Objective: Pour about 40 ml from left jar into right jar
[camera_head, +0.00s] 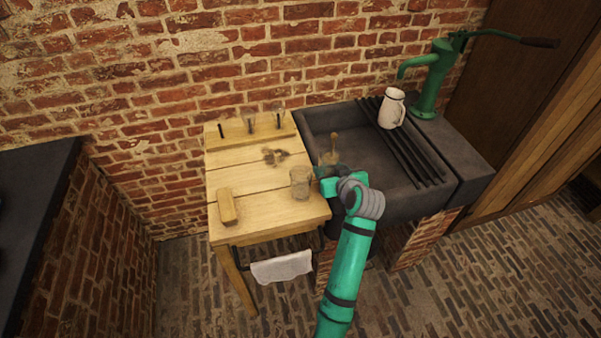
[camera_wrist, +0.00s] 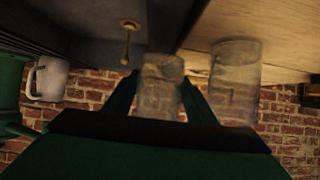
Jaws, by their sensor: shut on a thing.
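A clear glass jar (camera_head: 300,182) stands upright on the wooden table near its right edge; it also shows in the wrist view (camera_wrist: 236,82). My gripper (camera_head: 327,172) is shut on a second clear glass jar (camera_wrist: 160,88), with one finger on each side of it. In the head view this held jar (camera_head: 328,158) is to the right of the standing jar, by the sink's left edge, partly hidden by my gripper. It looks about upright and apart from the standing jar. The liquid level in either jar is too unclear to tell.
The table (camera_head: 228,165) also carries a wooden block (camera_head: 227,207) and a rack (camera_head: 251,130) with small glasses at the back. A dark stone sink (camera_head: 320,122) lies to the right, with a brass-coloured piece (camera_head: 335,140) inside. A white jug (camera_head: 392,108) stands near the green pump (camera_head: 432,80).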

